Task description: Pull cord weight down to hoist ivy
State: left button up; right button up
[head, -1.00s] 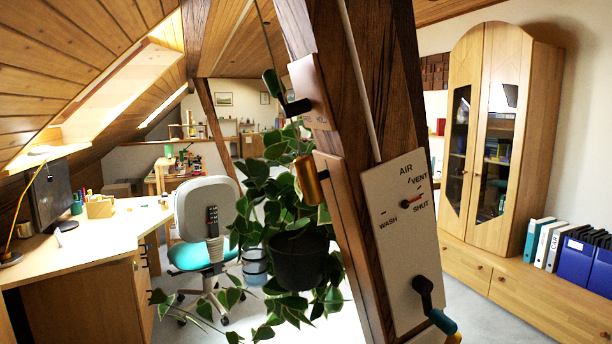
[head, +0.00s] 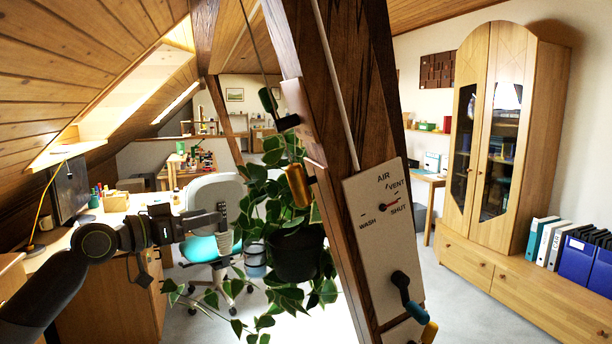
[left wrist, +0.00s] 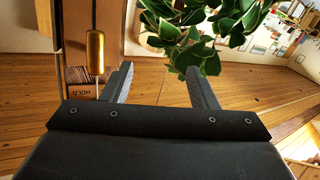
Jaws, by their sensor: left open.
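The brass cylindrical cord weight (head: 297,185) hangs at the left face of the timber brace (head: 338,150), beside the ivy. The ivy (head: 262,205) trails from a dark hanging pot (head: 296,253). My left gripper (head: 230,232) is left of the pot, apart from both ivy and weight, and lower than the weight. My right gripper is not in view.
A dark-handled lever (head: 272,105) sits above the weight. A white AIR panel (head: 383,240) with a dial and crank (head: 405,290) is on the brace. A desk (head: 100,235) and office chair (head: 205,200) stand behind my left arm. A wooden cabinet (head: 495,150) stands right.

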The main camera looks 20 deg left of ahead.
aim_at(288, 178)
pick_arm(q)
jog(key=s+d+r+m+g+h, duration=0.2)
jog(key=s+d+r+m+h, duration=0.1)
jog(key=s+d+r, duration=0.4)
jog(key=p+x, duration=0.2)
jog(key=x, duration=0.3)
jog(key=p+x, duration=0.2)
jog(key=x, duration=0.3)
jog(key=w+a+r+p+x, duration=0.1)
jog(key=p+x, duration=0.2)
jog(key=x, duration=0.3)
jog(key=shift+w, duration=0.15)
jog(key=shift+w+d+f, duration=0.2)
jog(key=shift+w+d, duration=0.25)
jog(key=shift+w, duration=0.1)
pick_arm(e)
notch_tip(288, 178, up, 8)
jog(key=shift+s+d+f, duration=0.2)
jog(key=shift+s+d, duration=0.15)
pick_arm(q)
grip_shut()
